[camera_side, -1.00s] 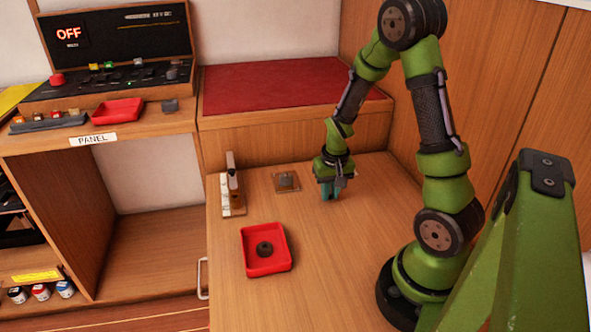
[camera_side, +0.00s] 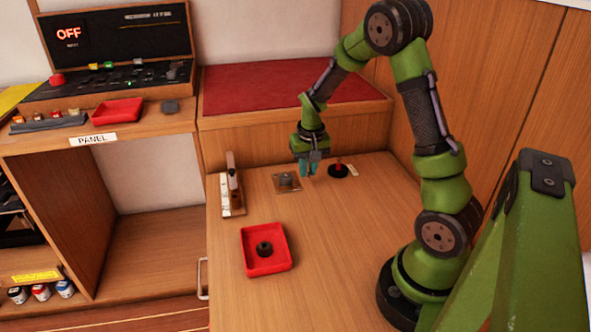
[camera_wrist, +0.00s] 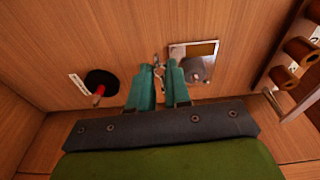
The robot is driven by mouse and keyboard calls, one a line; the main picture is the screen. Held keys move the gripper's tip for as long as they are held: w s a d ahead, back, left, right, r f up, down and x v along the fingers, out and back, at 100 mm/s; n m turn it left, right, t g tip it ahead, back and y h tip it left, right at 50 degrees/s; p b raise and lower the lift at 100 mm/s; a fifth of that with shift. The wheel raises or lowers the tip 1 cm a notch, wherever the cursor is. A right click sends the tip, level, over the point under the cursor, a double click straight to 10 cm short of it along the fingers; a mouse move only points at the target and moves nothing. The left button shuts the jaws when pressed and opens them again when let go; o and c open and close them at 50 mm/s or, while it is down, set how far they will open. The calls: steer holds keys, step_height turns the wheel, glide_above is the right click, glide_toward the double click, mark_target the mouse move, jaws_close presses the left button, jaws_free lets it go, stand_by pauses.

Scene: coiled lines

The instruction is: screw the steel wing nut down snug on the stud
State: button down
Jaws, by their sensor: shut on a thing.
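My gripper (camera_side: 308,169) has teal fingers and hangs just right of the square plate (camera_side: 287,182), above the table. In the wrist view the fingers (camera_wrist: 157,82) are shut on a small silvery piece, the steel wing nut (camera_wrist: 159,68), which shows between and beyond the tips. The nut is too small to make out in the side view. The metal plate (camera_wrist: 209,45) lies right of the fingers in the wrist view, with a grey round fitting that bears the stud (camera_wrist: 197,70). The nut is apart from the stud.
A black disc with a red peg (camera_side: 338,168) stands right of my gripper, beside a white label (camera_side: 352,170). A wooden stand with an upright (camera_side: 233,190) is left of the plate. A red tray (camera_side: 247,252) holding a dark ring is nearer. The right table area is clear.

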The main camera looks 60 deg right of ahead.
mark_target(286, 173)
steer(key=w+r, duration=0.1)
steer(key=w, duration=0.1)
steer(key=w+r, duration=0.4)
steer(key=w, duration=0.1)
steer(key=shift+w+d, duration=0.1)
steer(key=shift+d, duration=0.05)
steer(key=shift+r+m, duration=0.15)
steer(key=shift+m, duration=0.15)
steer(key=shift+f, duration=3)
steer(key=shift+f, duration=0.2)
